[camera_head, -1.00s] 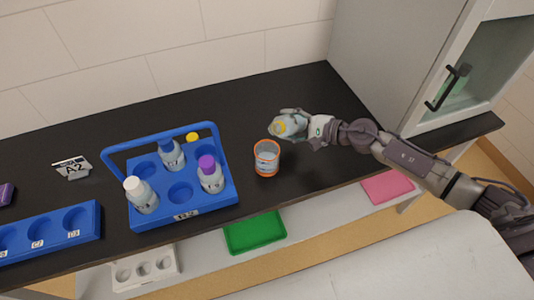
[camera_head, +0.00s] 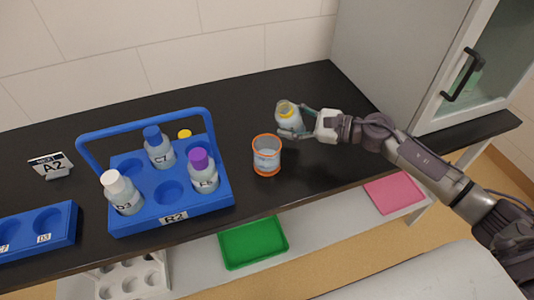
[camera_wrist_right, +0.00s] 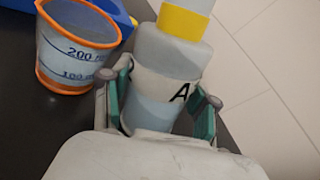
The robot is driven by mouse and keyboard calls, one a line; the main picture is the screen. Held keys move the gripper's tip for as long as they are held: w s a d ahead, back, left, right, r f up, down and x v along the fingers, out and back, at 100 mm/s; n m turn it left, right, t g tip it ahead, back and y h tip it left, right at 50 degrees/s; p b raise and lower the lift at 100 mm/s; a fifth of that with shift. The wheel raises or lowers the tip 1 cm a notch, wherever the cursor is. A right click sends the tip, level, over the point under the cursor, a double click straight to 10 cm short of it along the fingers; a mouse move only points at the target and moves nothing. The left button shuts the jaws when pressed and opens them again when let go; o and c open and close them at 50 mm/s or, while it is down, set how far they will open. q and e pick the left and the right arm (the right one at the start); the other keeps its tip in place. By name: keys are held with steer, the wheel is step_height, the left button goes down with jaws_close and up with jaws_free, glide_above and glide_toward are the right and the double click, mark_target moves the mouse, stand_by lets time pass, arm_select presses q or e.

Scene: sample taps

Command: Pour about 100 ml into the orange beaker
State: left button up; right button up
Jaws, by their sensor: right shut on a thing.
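The orange beaker (camera_head: 266,158) is a clear cup with orange rim and base, standing on the black counter. It also shows in the right wrist view (camera_wrist_right: 77,48), with 100 and 200 ml marks. Its inside looks bluish; I cannot read the liquid level exactly. The bottle (camera_wrist_right: 160,70) has a label showing "A" and bluish liquid low inside. My left gripper is out of view.
A blue rack (camera_head: 172,217) left of the beaker holds white-, blue- and purple-capped bottles under a tall handle. A yellow cap (camera_head: 184,134) shows at its back. Another blue rack (camera_head: 66,229) and an A2 sign (camera_head: 50,166) stand farther left. The counter behind the beaker is clear.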

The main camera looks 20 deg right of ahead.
steer(key=f+m+b, duration=0.1)
steer(key=b, duration=0.1)
steer(key=f+m+y+b, duration=0.1)
steer(key=b, duration=0.1)
steer(key=shift+w+d+f, duration=0.2)
steer(key=shift+d+f, duration=0.1)
steer(key=shift+d, duration=0.05)
steer(key=shift+w+d+r+m+t+y+b, duration=0.1)
steer(key=shift+m+t+y+b, duration=0.1)
steer(key=shift+m+b, duration=0.35)
steer(key=shift+w+d+m+t+y+b, duration=0.1)
steer(key=shift+m+y+b, duration=0.1)
steer(key=shift+m+b, duration=0.35)
